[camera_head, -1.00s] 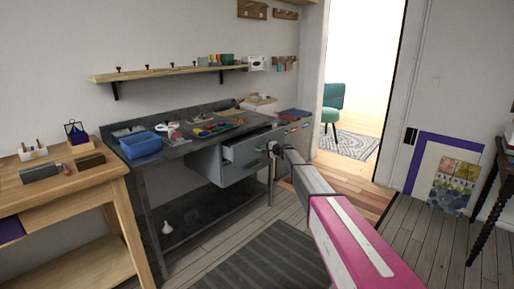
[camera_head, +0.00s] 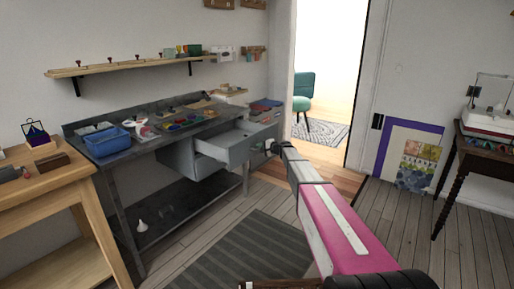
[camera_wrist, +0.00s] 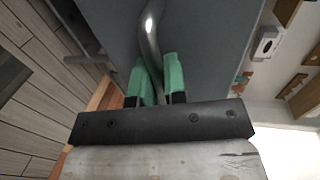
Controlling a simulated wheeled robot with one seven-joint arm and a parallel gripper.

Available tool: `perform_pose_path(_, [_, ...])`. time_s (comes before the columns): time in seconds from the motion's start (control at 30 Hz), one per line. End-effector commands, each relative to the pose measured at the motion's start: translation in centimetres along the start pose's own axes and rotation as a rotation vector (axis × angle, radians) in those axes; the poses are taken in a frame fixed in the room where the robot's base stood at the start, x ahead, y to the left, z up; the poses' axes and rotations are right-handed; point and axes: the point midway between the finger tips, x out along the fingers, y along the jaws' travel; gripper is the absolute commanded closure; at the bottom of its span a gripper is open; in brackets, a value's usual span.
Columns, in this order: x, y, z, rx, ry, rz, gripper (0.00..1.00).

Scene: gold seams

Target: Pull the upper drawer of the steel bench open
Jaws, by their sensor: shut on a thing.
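The steel bench (camera_head: 112,168) stands against the wall in the head view. Its upper drawer (camera_head: 236,148) is pulled well out, with its grey inside showing. In the wrist view the drawer front (camera_wrist: 215,50) fills the middle, and a curved metal handle (camera_wrist: 150,40) runs down from the top. My gripper (camera_wrist: 158,75), with green fingertips, is shut on that handle. In the head view my gripper (camera_head: 272,147) is small at the drawer front, and the handle there is hard to make out.
A blue bin (camera_head: 107,142) and a colourful palette (camera_head: 184,122) sit on the bench top. A wooden table (camera_head: 50,180) stands at the left. A striped dark mat (camera_head: 240,255) lies on the floor in front. A dark side table (camera_head: 470,155) is at the right.

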Motion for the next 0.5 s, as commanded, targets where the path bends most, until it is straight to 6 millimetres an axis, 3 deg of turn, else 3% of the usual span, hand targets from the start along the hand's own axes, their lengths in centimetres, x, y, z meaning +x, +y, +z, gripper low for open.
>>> perform_pose_path(0.33, [-0.07,0.04,-0.12,0.000,0.001,0.000,1.00])
perform_pose_path(0.4, [-0.07,0.03,-0.12,0.000,0.001,0.000,0.68])
perform_pose_path(0.43, [-0.07,0.03,-0.12,0.000,0.001,0.000,0.63])
perform_pose_path(0.5, [-0.06,0.03,-0.10,0.000,0.001,0.000,0.63])
